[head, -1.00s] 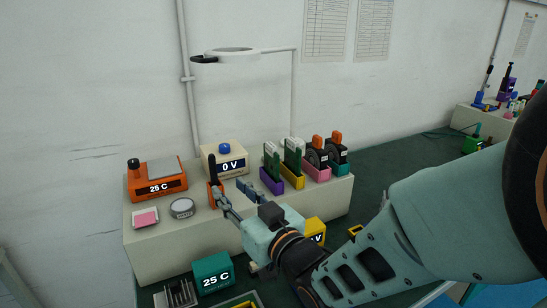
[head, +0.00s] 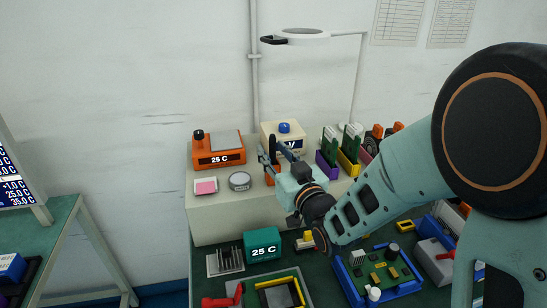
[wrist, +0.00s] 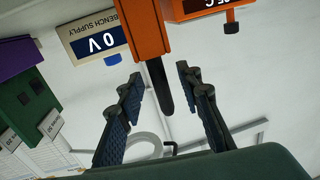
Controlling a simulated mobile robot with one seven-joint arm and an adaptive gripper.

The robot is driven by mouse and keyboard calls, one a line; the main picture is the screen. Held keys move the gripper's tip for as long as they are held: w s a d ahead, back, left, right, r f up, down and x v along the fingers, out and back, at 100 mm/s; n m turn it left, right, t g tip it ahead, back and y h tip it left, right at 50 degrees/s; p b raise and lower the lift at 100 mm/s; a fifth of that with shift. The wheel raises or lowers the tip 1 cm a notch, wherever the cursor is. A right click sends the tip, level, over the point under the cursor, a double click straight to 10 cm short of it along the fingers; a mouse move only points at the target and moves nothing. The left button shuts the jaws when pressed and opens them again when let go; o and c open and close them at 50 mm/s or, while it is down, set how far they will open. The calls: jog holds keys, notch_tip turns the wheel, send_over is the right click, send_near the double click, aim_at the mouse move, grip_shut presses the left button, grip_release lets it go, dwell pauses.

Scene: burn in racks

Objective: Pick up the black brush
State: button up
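A slim black rod with a rounded end, which looks like the black brush's handle (wrist: 159,88), sticks out of an orange holder (wrist: 148,30) in the wrist view. The rest of the brush is hidden in the holder. My gripper (wrist: 160,78) is open, with one finger on each side of the handle and a visible gap on both sides. In the head view the orange holder (head: 269,179) stands on the cream riser, partly behind my gripper (head: 274,156). The handle is hard to make out there.
A cream bench supply (head: 283,134) stands close behind the holder, and an orange 25 C device (head: 219,157) to its left. Purple (head: 327,165) and yellow holders with green boards stand to the right. A round tin (head: 240,181) sits in front on the riser (head: 225,222).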

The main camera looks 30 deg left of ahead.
jog(key=shift+w+a, duration=0.25)
jog(key=shift+a, duration=0.05)
jog(key=shift+c, duration=0.3)
grip_shut()
notch_tip(320, 180, up, 10)
jog(key=shift+p, duration=0.35)
